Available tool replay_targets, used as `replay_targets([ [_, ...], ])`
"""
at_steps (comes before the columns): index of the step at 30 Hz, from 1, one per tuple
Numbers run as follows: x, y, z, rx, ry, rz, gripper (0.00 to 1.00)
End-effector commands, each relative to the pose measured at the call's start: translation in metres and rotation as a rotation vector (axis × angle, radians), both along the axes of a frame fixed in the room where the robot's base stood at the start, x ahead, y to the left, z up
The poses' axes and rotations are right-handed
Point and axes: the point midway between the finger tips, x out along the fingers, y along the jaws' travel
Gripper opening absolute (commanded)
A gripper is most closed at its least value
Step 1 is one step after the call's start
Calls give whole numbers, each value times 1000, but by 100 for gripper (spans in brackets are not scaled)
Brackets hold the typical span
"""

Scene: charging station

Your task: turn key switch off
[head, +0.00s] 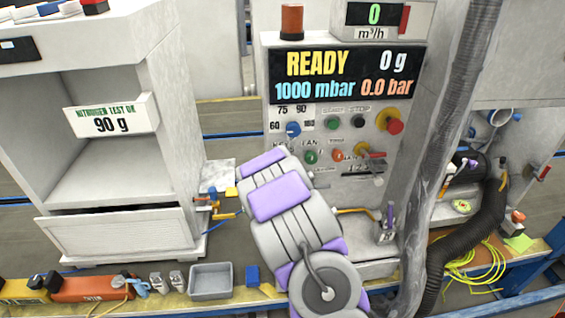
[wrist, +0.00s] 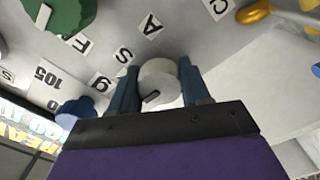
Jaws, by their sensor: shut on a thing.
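In the wrist view, a pale round knob with a dark slot, which I take to be the key switch (wrist: 160,76), sits on the grey panel between the two blue fingers of my gripper (wrist: 161,88). The fingers are shut on its sides. Which way the key part points is hard to tell, as the gripper's black edge covers the near side. In the head view my grey and purple arm reaches the left part of the control panel (head: 327,113) and hides the key switch and my fingertips.
A blue knob (wrist: 80,110) and a green part (wrist: 62,16) are close to the fingers. On the panel are a red stop button (head: 391,122), a yellow and red lever (head: 363,150) and several buttons. A dark hose (head: 463,100) hangs at the right. The display (head: 346,76) reads READY.

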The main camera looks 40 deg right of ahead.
Motion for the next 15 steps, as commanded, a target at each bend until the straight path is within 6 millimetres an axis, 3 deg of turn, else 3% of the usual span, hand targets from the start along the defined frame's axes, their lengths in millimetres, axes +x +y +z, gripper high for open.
replay_targets([
  [13, 0, 1, -2, -6, 9, 3, 16],
  [14, 0, 1, -2, -6, 10, 3, 50],
  [15, 0, 1, -2, -6, 9, 3, 53],
])
